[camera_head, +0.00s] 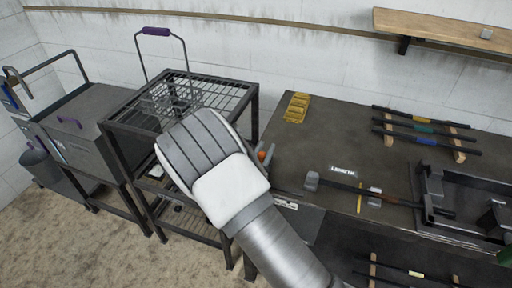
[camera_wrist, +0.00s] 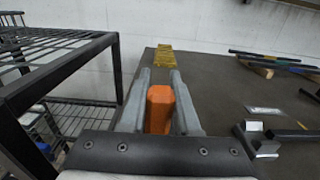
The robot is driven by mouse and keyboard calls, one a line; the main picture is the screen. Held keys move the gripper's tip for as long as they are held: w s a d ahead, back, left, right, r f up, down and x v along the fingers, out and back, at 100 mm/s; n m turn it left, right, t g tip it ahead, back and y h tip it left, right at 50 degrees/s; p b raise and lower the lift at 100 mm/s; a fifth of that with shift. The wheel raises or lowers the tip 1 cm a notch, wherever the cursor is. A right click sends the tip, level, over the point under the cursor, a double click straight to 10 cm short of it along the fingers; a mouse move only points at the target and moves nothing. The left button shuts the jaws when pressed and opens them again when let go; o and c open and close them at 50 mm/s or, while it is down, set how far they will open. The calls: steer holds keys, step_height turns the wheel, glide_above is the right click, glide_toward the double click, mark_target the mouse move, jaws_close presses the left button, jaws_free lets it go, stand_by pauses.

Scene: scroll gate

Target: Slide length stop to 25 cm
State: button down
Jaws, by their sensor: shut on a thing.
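My gripper (camera_wrist: 160,80) is shut on an orange block-shaped piece (camera_wrist: 160,108), which stands between its two grey fingers. In the head view my wrist hides most of the gripper, and only a bit of orange (camera_head: 262,155) shows beside it at the table's left edge. A dark bar lies near the front of the table, below a "LENGTH" label (camera_head: 343,171). A grey block (camera_head: 312,181) sits at the bar's left end. Another grey block (camera_head: 374,196) sits further right, next to a yellow mark. I cannot tell which piece is the length stop, nor read any scale.
A wire-topped rack (camera_head: 205,92) stands left of the dark table (camera_head: 300,140). Yellow pieces (camera_head: 297,107) lie at the table's back left. Several coloured-marked rods (camera_head: 425,128) rest on wooden supports at the back right. A black frame (camera_head: 470,195) stands at the right.

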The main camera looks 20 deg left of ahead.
steer(key=d, duration=0.3)
steer(key=shift+s+d, duration=0.15)
steer(key=shift+d, duration=0.1)
steer(key=c, duration=0.6)
jaws_free()
steer(key=shift+c, duration=0.2)
steer(key=shift+s+a, duration=0.1)
steer(key=s+a, duration=0.1)
steer(key=s, duration=1.6)
steer(key=shift+a+b, duration=0.15)
steer(key=shift+b, duration=0.25)
steer(key=shift+r, duration=0.1)
